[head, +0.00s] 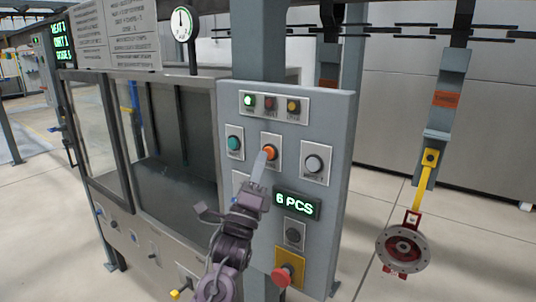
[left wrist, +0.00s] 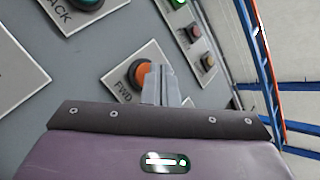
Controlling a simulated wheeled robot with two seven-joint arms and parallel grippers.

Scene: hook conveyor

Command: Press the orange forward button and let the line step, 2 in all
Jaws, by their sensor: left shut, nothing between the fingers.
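The orange forward button (head: 269,152) sits on a light plate in the middle of the grey control panel (head: 331,199). In the left wrist view the orange button (left wrist: 138,72) is on a plate marked FWD. My left gripper (head: 262,158) is shut and empty, its fingertips at the button's lower left in the head view. The fingertips (left wrist: 161,80) cover the button's right edge in the left wrist view; I cannot tell whether they touch it. A green display (head: 297,205) reads 6 PCS. My right gripper is in neither view.
A teal button (head: 234,143) and a grey button (head: 314,163) flank the orange one. A red mushroom button (head: 286,275) is low on the panel. A hook carrier (head: 448,105) with a red round part (head: 404,248) hangs at the right.

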